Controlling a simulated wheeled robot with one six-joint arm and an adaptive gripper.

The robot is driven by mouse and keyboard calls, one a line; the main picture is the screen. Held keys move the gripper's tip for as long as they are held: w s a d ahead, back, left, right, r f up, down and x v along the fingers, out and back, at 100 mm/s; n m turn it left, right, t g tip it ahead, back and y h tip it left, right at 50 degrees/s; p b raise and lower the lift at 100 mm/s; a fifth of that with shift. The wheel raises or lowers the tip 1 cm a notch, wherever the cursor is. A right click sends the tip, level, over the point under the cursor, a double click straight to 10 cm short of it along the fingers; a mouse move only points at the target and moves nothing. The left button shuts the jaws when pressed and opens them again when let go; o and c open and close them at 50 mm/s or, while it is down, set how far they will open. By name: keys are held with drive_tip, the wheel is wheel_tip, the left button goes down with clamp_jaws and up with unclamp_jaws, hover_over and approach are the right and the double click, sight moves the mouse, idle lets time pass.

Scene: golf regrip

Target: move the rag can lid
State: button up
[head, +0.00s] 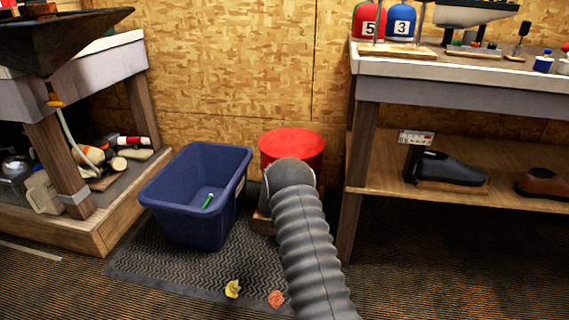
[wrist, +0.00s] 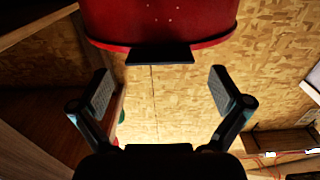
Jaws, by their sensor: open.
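The head view hides my gripper behind my arm. I cannot tell whether anything touches.
A blue bin (head: 190,215) with a green item inside stands left of the can on a dark mat (head: 150,262). A bench (head: 455,75) with a lower shelf holding shoes is close on the right. Another bench is at left. Crumpled yellow (head: 232,289) and orange (head: 276,298) pieces lie in front.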

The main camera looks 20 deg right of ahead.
drive_tip(key=shift+x, duration=2.3)
drive_tip(key=c, duration=1.5)
drive_tip(key=shift+r, duration=0.15)
drive_tip(key=shift+c, duration=0.2)
